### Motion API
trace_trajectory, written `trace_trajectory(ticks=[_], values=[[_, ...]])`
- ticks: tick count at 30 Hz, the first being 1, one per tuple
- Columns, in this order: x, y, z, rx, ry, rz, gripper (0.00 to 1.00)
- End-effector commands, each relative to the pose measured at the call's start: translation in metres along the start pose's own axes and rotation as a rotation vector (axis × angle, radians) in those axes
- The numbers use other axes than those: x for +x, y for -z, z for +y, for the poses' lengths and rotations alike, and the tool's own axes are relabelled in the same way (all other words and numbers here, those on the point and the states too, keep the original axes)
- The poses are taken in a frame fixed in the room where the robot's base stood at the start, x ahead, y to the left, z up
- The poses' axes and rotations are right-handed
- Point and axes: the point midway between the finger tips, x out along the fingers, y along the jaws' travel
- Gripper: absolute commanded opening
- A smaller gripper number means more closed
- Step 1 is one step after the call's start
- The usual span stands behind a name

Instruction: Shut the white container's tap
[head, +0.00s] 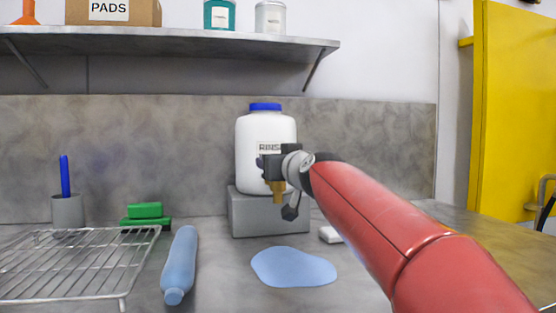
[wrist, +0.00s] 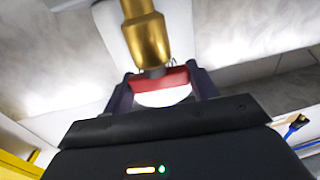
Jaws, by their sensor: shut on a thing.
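The white container (head: 266,132) has a blue cap and a partly hidden "RINSE" label. It stands upright on a grey block. Its brass tap (head: 278,190) points down at the front, and it also shows large in the wrist view (wrist: 147,38). My gripper (wrist: 163,82) is at the tap, with its two dark fingers on either side of a red piece (wrist: 175,78), which looks like the tap's handle. The jaws are shut on it. In the head view my gripper and wrist cover part of the container's front, and the red piece cannot be made out there.
A pale blue puddle (head: 293,267) lies on the counter before the block (head: 250,215). A blue bottle (head: 180,262) lies left of it, beside a wire rack (head: 75,262). A shelf (head: 165,42) hangs above. A yellow door (head: 515,110) is at the right.

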Motion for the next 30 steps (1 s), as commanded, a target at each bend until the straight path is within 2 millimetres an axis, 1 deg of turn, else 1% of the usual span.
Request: trace_trajectory(ticks=[8, 9, 13, 20, 23, 26, 30], values=[[0.000, 0.000, 0.000, 0.000, 0.000, 0.001, 0.35], [0.000, 0.000, 0.000, 0.000, 0.000, 0.001, 0.62], [0.000, 0.000, 0.000, 0.000, 0.000, 0.001, 0.79], [0.000, 0.000, 0.000, 0.000, 0.000, 0.000, 0.80], [-0.003, -0.001, 0.000, 0.000, 0.000, 0.001, 0.80], [-0.014, -0.001, 0.000, 0.000, 0.000, 0.003, 0.80], [-0.039, -0.002, 0.000, 0.000, 0.000, 0.003, 0.80]])
